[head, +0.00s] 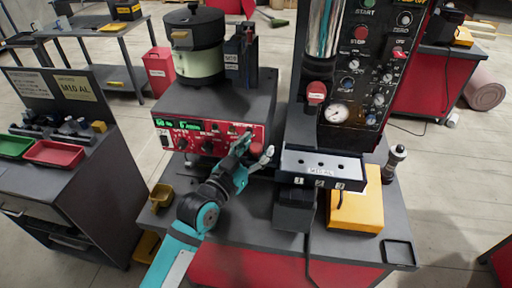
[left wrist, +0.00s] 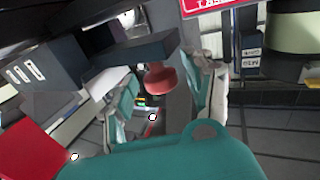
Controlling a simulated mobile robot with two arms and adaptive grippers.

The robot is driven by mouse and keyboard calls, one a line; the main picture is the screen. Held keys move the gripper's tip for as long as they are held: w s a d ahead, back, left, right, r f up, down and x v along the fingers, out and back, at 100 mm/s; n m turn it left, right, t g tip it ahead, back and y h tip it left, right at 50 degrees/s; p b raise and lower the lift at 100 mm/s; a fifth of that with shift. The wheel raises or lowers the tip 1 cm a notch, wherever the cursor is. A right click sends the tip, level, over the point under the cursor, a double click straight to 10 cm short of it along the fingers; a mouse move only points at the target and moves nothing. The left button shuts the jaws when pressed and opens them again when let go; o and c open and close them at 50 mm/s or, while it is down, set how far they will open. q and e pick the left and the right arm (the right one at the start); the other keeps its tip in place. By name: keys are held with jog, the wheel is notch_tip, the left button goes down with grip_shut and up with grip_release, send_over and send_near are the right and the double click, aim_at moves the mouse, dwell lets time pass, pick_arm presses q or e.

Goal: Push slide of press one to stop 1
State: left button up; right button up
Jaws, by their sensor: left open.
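The press (head: 365,70) stands at the right of the bench, with a dark-edged slide plate (head: 320,163) under its column. The plate has several dark holes, and marks 1, 2 and 3 show along its front edge. My left gripper (head: 257,148) is open just left of the plate, in front of the red feeder panel (head: 207,136). In the left wrist view, a round red knob (left wrist: 160,78) lies between and beyond the open fingers (left wrist: 165,100). I cannot tell whether they touch it. My right gripper is not in view.
A bowl feeder (head: 197,50) stands behind the red panel. A yellow block (head: 357,208) sits right of the press front, and a dark cable hangs before it. A yellow scoop (head: 162,195) lies at the bench's left. A side bench holds red (head: 55,153) and green trays.

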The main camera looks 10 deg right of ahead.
pick_arm(q)
jog(key=shift+w+d, duration=0.1)
jog(key=shift+w, duration=0.1)
jog(key=v, duration=1.2)
